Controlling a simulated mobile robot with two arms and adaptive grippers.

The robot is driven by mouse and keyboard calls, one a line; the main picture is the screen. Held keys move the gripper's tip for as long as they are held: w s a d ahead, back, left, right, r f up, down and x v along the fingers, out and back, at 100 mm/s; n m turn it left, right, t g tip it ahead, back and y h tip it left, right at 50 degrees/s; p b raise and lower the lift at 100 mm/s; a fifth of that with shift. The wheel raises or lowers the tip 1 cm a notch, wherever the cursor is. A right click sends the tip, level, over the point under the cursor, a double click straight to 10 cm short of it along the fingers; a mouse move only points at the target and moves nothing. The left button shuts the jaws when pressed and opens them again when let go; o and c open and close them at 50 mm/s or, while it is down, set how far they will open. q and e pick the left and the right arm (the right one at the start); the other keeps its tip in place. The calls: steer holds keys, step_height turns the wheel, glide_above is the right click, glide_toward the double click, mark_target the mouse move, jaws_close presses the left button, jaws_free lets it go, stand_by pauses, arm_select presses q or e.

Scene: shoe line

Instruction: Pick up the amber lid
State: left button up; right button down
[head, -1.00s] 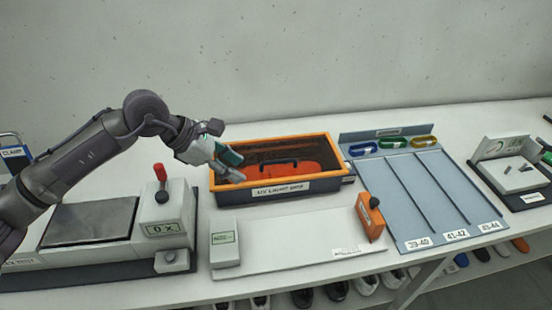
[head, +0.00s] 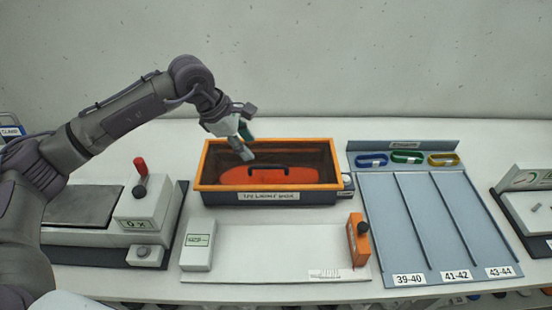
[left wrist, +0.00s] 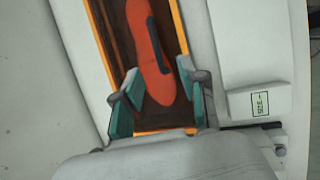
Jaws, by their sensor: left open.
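The amber lid (head: 318,155) appears as the orange-rimmed, see-through brownish top of the UV light box (head: 320,198), with a dark handle (head: 268,167) across its middle. A red-orange sole shape (head: 240,176) shows beneath the handle. In the left wrist view the lid (left wrist: 179,30) runs up the picture between and beyond my fingers. My left gripper (head: 246,145) is open and empty, over the lid's back left part, left of the handle. Its teal-padded fingers (left wrist: 158,72) point along the lid toward the handle (left wrist: 157,45). My right gripper is not in view.
A press with a red-knobbed lever (head: 140,170) stands left of the box. In front lie a white board (head: 270,250), a small white block (head: 197,247) and an orange device (head: 358,240). A blue-grey lane rack (head: 385,215) with coloured rings stands right. The wall is behind.

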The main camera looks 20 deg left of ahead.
arm_select(q)
steer(key=p, duration=0.1)
glide_above(262, 167)
steer(key=s+a, duration=0.1)
steer(key=s, duration=0.1)
step_height(262, 167, down, 5)
steer(key=shift+s+f, duration=0.1)
steer(key=shift+d+f, duration=0.1)
steer(key=shift+f, duration=0.1)
steer(key=f+p, duration=0.1)
steer(key=w+f+p, duration=0.1)
steer(key=f, duration=0.1)
steer(key=w+f+p, duration=0.1)
steer(key=shift+w+d+f, duration=0.1)
steer(key=shift+d+f, duration=0.1)
steer(key=shift+d, duration=0.15)
steer(key=shift+w+f, duration=0.1)
steer(key=shift+f, duration=0.15)
steer(key=c, duration=0.7)
jaws_close()
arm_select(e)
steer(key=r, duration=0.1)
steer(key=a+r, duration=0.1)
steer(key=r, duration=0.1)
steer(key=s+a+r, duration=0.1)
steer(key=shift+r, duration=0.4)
arm_select(q)
steer(key=shift+r, duration=0.1)
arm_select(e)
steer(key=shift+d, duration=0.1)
